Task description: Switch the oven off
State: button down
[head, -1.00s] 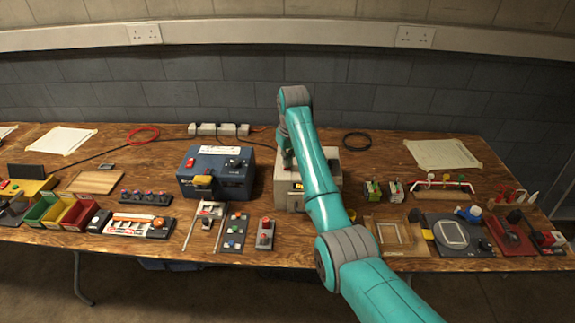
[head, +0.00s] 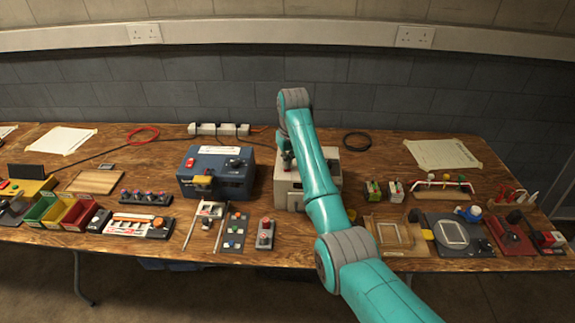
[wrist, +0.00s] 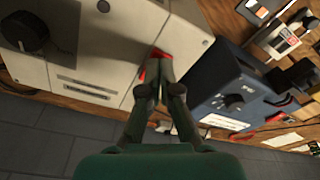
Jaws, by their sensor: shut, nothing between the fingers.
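The oven, a cream box (head: 288,200), stands at the middle of the bench, partly hidden behind my arm in the head view. It fills the left of the wrist view (wrist: 105,50), with a black knob (wrist: 26,32) and a dark slot on its panel. A red switch (wrist: 150,70) sits at the oven's edge. My gripper (wrist: 157,82) is shut and empty, its fingertips at the red switch and covering part of it. Whether they touch or press it cannot be told. No lit display shows on the visible oven front.
A blue box (head: 215,176) with a red switch, a black knob and a yellow part stands to the left of the oven; it is close to my gripper in the wrist view (wrist: 225,85). A white socket strip (head: 218,129) lies behind. Small battery-like blocks (head: 384,191) stand to the right.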

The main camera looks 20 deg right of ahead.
jog(key=shift+r, duration=3.3)
